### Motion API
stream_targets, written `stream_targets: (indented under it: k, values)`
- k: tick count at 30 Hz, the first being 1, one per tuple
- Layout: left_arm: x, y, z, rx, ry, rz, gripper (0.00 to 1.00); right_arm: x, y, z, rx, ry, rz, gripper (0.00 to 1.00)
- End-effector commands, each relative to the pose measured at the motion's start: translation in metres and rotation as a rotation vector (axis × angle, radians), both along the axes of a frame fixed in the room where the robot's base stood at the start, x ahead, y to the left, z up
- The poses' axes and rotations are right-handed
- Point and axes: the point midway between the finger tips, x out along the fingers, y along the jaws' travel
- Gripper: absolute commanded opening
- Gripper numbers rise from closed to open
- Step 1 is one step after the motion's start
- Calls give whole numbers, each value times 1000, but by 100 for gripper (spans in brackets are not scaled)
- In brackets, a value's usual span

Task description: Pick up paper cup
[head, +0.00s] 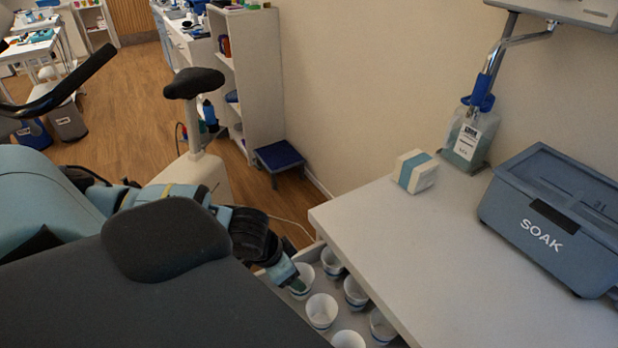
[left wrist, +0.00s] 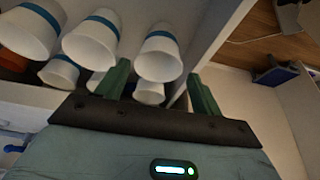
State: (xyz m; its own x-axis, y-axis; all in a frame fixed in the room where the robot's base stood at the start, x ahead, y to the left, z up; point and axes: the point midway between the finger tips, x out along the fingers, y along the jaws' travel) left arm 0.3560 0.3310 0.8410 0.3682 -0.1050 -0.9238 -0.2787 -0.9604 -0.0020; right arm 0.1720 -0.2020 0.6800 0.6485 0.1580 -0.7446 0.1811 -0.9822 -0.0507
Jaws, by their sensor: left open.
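Several white paper cups with blue bands stand in an open drawer (head: 264,277) under the white counter. One paper cup (head: 321,312) is near the drawer's front. My left gripper (head: 299,286) reaches into the drawer over its far left corner, overlapping another cup (head: 306,271). In the left wrist view, my left gripper (left wrist: 160,88) is open, with one green finger on each side of a cup (left wrist: 160,60) in the picture. I cannot tell whether the fingers are around that cup or short of it. More cups (left wrist: 92,42) are to its left. My right gripper is not in view.
The counter (head: 400,215) overhangs the drawer's right side. On it are a small white and blue box (head: 415,172), a pump bottle (head: 470,135) and a blue SOAK bin (head: 550,215).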

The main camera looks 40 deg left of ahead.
Motion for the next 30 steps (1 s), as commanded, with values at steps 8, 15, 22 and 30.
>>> stream_targets:
  k: [8, 15, 22, 30]
  values:
    - [2, -1, -9, -1, 6, 1, 67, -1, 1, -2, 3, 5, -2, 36]
    - [8, -3, -26, 0, 5, 1, 67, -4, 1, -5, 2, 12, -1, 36]
    - [14, -6, -40, -2, 4, 1, 67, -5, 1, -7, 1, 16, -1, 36]
    - [26, -10, -70, 0, 3, 1, 67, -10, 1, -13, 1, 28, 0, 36]
